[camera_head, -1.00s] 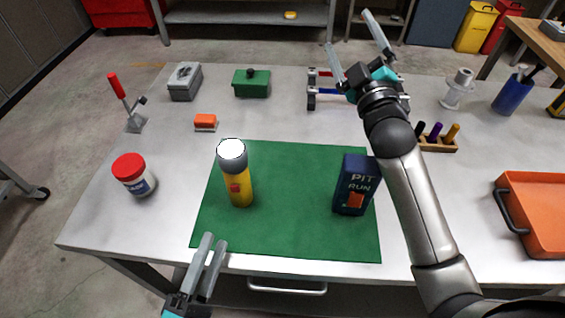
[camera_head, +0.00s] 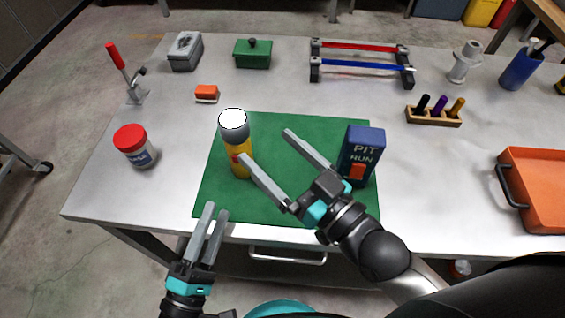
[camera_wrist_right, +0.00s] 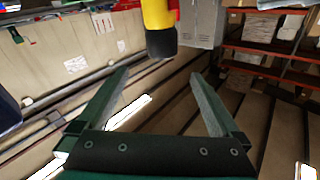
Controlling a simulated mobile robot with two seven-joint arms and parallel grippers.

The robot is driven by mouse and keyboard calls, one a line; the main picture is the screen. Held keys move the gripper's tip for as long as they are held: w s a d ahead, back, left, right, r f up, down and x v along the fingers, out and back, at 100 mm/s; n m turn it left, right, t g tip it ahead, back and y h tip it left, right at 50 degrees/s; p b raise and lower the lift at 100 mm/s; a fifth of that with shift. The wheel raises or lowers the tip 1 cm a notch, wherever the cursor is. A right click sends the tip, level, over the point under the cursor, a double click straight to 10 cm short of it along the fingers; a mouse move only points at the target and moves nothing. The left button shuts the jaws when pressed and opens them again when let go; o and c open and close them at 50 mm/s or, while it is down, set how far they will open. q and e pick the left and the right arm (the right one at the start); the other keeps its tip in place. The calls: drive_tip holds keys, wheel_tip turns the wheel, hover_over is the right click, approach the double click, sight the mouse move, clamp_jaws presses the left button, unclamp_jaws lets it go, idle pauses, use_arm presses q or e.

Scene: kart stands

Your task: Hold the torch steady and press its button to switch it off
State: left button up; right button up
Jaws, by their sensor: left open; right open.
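The torch (camera_head: 239,165) stands upright on the green mat (camera_head: 275,207); it has a yellow body, a grey head and a bright white lens. Its red button (camera_head: 234,158) faces the front, partly hidden by a fingertip. My right gripper (camera_head: 264,144) is open and empty. One of its fingertips overlaps the torch near the button; I cannot tell whether it touches. In the right wrist view the torch (camera_wrist_right: 158,22) shows beyond the open fingertips (camera_wrist_right: 158,74). My left gripper (camera_head: 217,208) is open and empty at the table's front edge, in front of the torch.
A dark blue box (camera_head: 362,150) marked PIT RUN with an orange patch stands right of my right gripper. A red-lidded jar (camera_head: 134,146) stands left of the mat. An orange block (camera_head: 206,93) lies behind the torch. An orange tray (camera_head: 545,190) is at far right.

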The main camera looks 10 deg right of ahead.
sight(224, 117)
drive_tip(key=w+a+n, duration=0.1)
drive_tip(key=w+a, duration=0.1)
drive_tip(key=w, duration=0.1)
drive_tip(key=w+a+f, duration=0.1)
drive_tip(key=w+a, duration=0.2)
drive_tip(key=w, duration=0.1)
drive_tip(key=w+a+n+g, duration=0.1)
drive_tip(key=w+a, duration=0.1)
drive_tip(key=w, duration=0.2)
drive_tip(key=shift+w+a+f+n, duration=0.1)
drive_tip(key=shift+a+f+n, duration=0.05)
drive_tip(key=shift+f+n, duration=0.15)
drive_tip(key=shift+c, duration=0.4)
clamp_jaws()
use_arm(q)
clamp_jaws()
idle(0.7)
idle(1.5)
